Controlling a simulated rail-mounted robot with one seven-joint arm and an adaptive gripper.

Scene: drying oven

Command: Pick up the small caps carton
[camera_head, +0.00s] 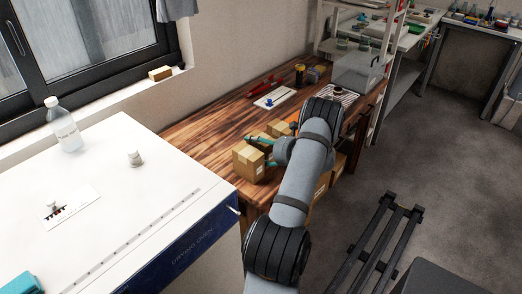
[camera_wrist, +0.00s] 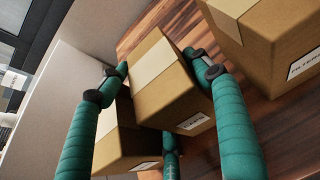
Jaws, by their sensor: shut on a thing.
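The small caps carton (camera_wrist: 170,85) is a brown box with pale tape and a white label at its lower edge. It is the middle box in the wrist view, between my teal fingers. My gripper (camera_wrist: 157,62) is shut on it, with a finger against each side and a third finger below. In the head view my gripper (camera_head: 260,150) is among the cartons at the front of the wooden bench, and my arm hides part of them. I cannot tell whether the held carton is clear of the bench.
A larger carton (camera_wrist: 270,45) labelled like "FILTERS" stands close on the right in the wrist view. Another carton (camera_wrist: 118,140) is close at lower left. The wooden bench (camera_head: 215,135) is clear toward the wall. The white drying oven (camera_head: 110,185) stands at left.

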